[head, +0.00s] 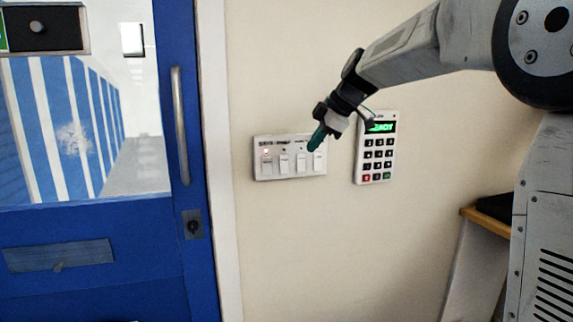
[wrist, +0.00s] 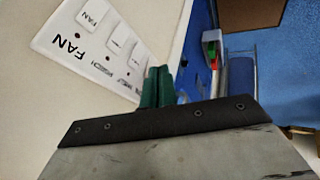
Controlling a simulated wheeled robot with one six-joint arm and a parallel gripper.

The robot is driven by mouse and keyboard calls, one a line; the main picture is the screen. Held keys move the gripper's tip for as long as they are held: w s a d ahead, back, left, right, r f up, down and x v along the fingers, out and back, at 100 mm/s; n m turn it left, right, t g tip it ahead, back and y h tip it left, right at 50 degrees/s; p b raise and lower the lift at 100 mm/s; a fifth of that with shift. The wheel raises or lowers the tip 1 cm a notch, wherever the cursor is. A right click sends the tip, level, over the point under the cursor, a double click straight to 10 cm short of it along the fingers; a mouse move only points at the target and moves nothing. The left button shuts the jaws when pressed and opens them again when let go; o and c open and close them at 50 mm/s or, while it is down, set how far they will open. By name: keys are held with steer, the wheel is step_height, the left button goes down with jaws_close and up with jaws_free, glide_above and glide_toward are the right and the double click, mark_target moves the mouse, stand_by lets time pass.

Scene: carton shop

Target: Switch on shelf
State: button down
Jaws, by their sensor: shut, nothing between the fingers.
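A white switch panel (head: 275,175) with several rocker switches in a row is fixed to the wall. A red light glows above the leftmost switch (head: 266,166); the other lights look dark. In the wrist view the panel (wrist: 62,35) shows at upper left, its nearest switch (wrist: 92,17) labelled FAN. The other labels are too small or blurred to read, so I cannot tell which is shelf. My gripper (head: 314,143) is shut and empty, its teal fingers (wrist: 158,88) pressed together, in front of the panel's right part. I cannot tell whether the tips touch it.
A keypad (head: 376,146) with a green lit display is on the wall right of the panel. A blue door (head: 100,235) with a long metal handle (head: 181,125) stands at left. A wooden-edged ledge (head: 485,220) is at lower right. The wall below the panel is bare.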

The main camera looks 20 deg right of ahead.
mark_target(290, 166)
steer(key=shift+a+n, duration=0.2)
steer(key=shift+n, duration=0.4)
steer(key=shift+f, duration=0.1)
steer(key=x, duration=0.3)
steer(key=w+x, duration=0.1)
steer(key=x, duration=0.3)
steer(key=w+r+x, duration=0.1)
steer(key=x, duration=0.3)
steer(key=shift+w+d+f, duration=0.2)
steer(key=shift+f, duration=0.05)
steer(key=shift+w, duration=0.55)
